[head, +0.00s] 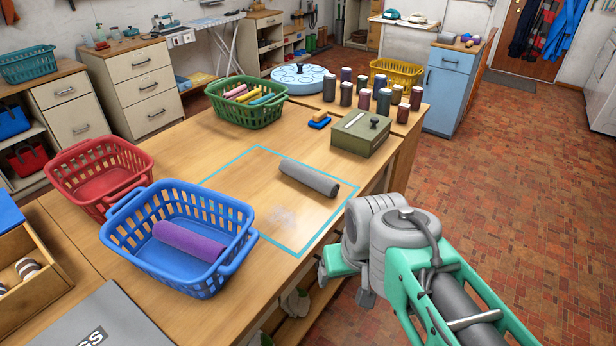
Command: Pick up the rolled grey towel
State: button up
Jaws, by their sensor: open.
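The rolled grey towel (310,178) lies on the wooden table, inside a light-blue outlined square (222,181). It points from upper left to lower right. My gripper (338,268) is at the table's right edge, in front of and to the right of the towel and apart from it. Its teal fingers are partly hidden by my grey wrist. It is open, and I see nothing held in it.
A blue basket (120,228) with a purple roll (188,241) stands left of the square. A red basket (88,172) and a green basket (226,112) stand farther back. A green metal box (358,138) and several dark jars (363,99) stand behind the towel.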

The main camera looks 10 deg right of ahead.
aim_at(325, 186)
jog(key=k, duration=0.5)
jog(key=z, duration=1.3)
jog(key=i, duration=1.15)
jog(key=u, duration=2.75)
